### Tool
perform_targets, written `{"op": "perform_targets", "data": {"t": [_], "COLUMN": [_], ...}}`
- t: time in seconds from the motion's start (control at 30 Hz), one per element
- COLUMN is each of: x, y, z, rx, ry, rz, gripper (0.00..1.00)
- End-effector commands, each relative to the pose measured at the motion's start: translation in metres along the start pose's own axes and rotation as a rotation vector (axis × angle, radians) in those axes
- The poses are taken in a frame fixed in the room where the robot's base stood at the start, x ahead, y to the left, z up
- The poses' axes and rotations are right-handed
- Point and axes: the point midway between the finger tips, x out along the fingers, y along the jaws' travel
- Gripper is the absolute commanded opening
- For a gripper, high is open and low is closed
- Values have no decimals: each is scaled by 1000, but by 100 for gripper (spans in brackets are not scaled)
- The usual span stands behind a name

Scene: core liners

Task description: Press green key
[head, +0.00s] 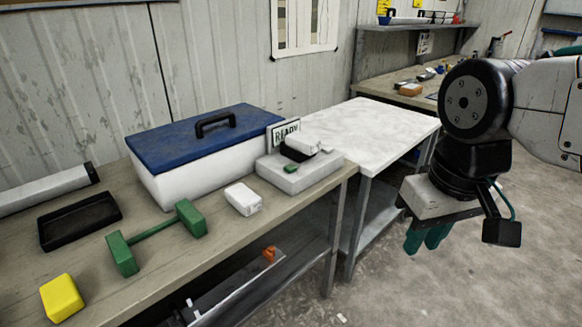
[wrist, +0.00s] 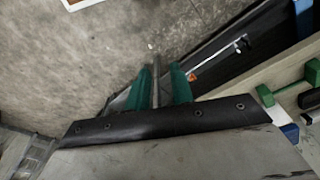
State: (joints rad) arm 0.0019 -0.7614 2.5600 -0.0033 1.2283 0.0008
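A small green key (head: 291,168) sits on the front of a light grey device (head: 300,172) on the wooden bench. A black part and a white block are on top of the device, and a READY sign (head: 284,132) stands behind it. My gripper (head: 425,240) hangs to the right of the bench, over the floor, well apart from the device. Its two teal fingers also show in the wrist view (wrist: 161,72), with a gap between them and nothing held. I cannot make out the green key in the wrist view.
The bench also holds a blue-lidded white box (head: 165,178), a green dumbbell-shaped object (head: 155,232), a white block (head: 243,199), a yellow block (head: 62,298) and a black tray (head: 80,221). A white-topped table (head: 375,132), clear on top, stands beyond.

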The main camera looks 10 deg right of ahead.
Motion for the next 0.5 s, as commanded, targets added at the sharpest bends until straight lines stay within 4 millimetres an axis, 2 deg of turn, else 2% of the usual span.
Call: {"op": "perform_targets", "data": {"t": [0.03, 0.07, 0.5], "x": [0, 0, 0], "y": [0, 0, 0], "z": [0, 0, 0], "rx": [0, 0, 0], "ry": [0, 0, 0], "rz": [0, 0, 0], "gripper": [9, 0, 0]}}
